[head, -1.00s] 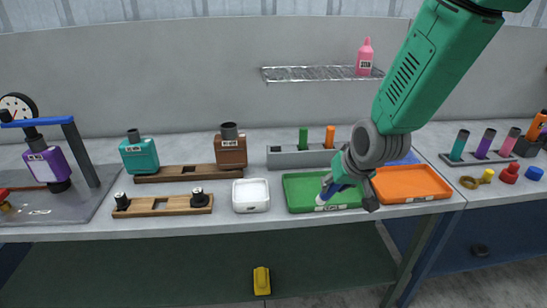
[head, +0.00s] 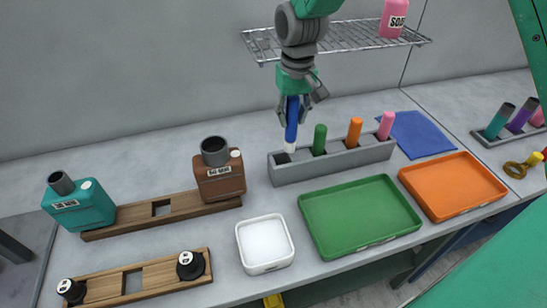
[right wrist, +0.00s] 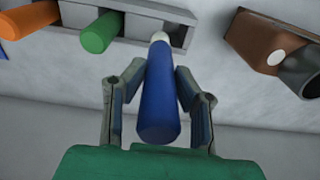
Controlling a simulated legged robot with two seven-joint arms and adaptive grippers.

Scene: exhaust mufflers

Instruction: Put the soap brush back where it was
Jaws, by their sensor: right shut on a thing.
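My right gripper (head: 295,92) is shut on the blue soap brush (head: 291,122). The brush hangs upright with its white tip down, over the left end of the grey holder (head: 330,163). The empty dark slot there lies just below or beside the tip; whether the tip touches it I cannot tell. In the right wrist view the blue handle (right wrist: 160,95) sits between the fingers, its white end toward the holder. Green (head: 320,139), orange (head: 354,132) and pink (head: 386,124) brushes stand in the other slots. My left gripper is not in view.
A wire shelf (head: 345,36) with a pink soap bottle (head: 393,18) is on the wall behind. A green tray (head: 358,215), an orange tray (head: 452,186) and a white dish (head: 264,243) are in front. A brown bottle (head: 218,173) stands left of the holder.

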